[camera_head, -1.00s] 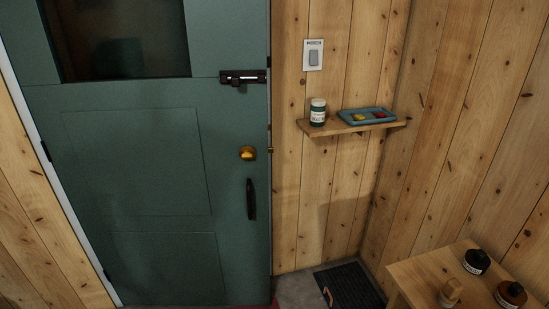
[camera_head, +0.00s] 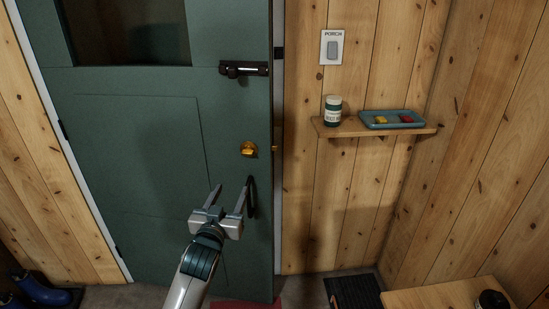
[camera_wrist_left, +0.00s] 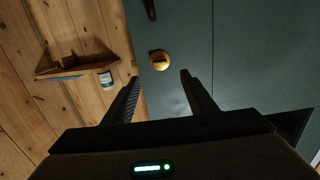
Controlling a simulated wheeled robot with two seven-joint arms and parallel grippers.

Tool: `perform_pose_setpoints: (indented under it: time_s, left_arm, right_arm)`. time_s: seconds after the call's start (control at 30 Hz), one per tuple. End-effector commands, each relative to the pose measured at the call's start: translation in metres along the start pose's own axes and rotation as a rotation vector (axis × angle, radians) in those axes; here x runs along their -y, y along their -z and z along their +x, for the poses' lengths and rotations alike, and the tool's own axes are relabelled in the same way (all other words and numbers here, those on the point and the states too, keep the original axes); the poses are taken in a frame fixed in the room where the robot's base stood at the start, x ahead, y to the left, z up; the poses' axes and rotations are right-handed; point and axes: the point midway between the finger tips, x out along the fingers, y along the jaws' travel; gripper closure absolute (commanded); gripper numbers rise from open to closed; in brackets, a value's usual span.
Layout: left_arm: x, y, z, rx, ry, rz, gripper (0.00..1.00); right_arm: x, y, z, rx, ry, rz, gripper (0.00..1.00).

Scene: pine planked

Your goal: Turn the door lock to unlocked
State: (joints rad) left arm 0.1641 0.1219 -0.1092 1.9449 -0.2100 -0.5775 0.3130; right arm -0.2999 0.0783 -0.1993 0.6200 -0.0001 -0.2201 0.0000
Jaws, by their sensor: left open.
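The door lock (camera_head: 248,149) is a round brass piece near the right edge of the green door (camera_head: 130,190). It also shows in the left wrist view (camera_wrist_left: 160,61), with a dark slot or turn piece across it. The position of its turn piece is hard to read. My left gripper (camera_head: 232,187) is open and empty, below and slightly left of the lock in the head view. In the wrist view its fingertips (camera_wrist_left: 159,77) are spread either side of the line to the lock, apart from it. My right gripper is not in view.
A dark door handle (camera_head: 251,197) is below the lock, partly behind my left gripper. A dark bolt (camera_head: 245,69) is above. On the right wall are a porch switch (camera_head: 332,47) and a shelf (camera_head: 350,129) with a jar (camera_head: 333,109) and tray (camera_head: 393,120). A bench (camera_head: 440,296) stands lower right.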

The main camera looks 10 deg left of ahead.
Motion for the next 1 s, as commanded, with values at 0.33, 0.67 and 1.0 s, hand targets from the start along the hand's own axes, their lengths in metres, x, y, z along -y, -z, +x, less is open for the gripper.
perform_pose_setpoints:
  time_s: [0.33,0.67,1.0]
  left_arm:
    - [0.001,0.017,-0.002,-0.027,0.003,-0.005,0.48]
    - [0.001,0.018,0.007,-0.026,0.003,-0.005,0.48]
    - [0.001,0.02,0.051,-0.025,0.003,-0.005,0.48]
  right_arm:
    - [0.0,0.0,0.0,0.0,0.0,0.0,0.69]
    - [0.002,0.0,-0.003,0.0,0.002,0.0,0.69]
    - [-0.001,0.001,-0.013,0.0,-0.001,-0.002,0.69]
